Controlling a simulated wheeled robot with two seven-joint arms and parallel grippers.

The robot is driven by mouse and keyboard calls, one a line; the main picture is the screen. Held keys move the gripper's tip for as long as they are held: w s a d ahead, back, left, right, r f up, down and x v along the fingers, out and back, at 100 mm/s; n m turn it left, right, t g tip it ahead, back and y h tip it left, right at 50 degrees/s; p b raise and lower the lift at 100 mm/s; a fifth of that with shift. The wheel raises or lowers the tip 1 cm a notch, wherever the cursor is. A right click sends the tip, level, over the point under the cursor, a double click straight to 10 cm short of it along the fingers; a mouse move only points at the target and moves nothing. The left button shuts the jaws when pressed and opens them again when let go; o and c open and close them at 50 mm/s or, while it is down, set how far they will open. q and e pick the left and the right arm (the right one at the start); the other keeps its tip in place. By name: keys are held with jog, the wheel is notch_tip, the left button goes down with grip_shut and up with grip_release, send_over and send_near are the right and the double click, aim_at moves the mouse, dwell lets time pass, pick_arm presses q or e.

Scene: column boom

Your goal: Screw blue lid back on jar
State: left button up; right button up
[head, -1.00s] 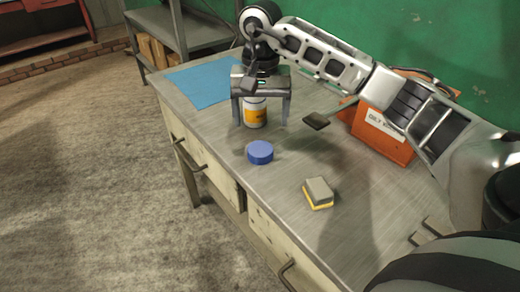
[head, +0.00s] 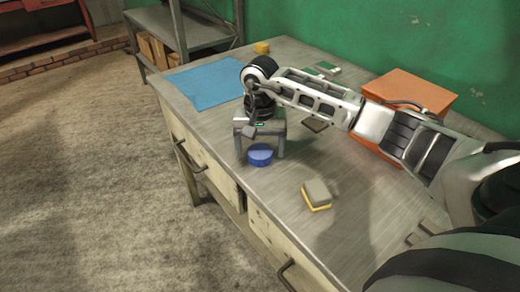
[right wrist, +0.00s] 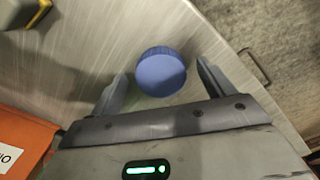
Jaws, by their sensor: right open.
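The blue lid (head: 260,155) lies on the metal workbench (head: 345,235) near its front edge. My right gripper (head: 260,150) is open and points down over it. In the right wrist view the lid (right wrist: 161,72) sits between the two spread fingers, with a gap on each side. The white jar with the orange label is not visible now; my right gripper and arm cover the spot where it showed earlier. My left gripper is not in view.
A grey and yellow sponge (head: 317,195) lies right of the lid. A blue cloth (head: 207,83) lies at the left end, a small yellow object (head: 262,47) at the back. An orange box (head: 410,92) stands by the green wall. A dark flat piece (head: 316,125) lies behind my gripper.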

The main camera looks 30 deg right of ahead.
jog(key=shift+f, duration=0.5)
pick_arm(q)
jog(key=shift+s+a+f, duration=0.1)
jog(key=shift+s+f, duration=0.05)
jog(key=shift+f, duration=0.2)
pick_arm(e)
jog(key=c, duration=1)
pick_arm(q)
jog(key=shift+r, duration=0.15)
pick_arm(e)
jog(key=shift+c, duration=0.2)
jog(key=shift+r, duration=0.1)
jog(key=shift+r, duration=0.45)
pick_arm(q)
jog(key=b, duration=0.1)
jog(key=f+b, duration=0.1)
jog(key=b, duration=0.1)
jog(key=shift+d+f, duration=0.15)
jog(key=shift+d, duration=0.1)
pick_arm(e)
jog(key=s+a+r, duration=0.7)
jog(key=s+r, duration=0.5)
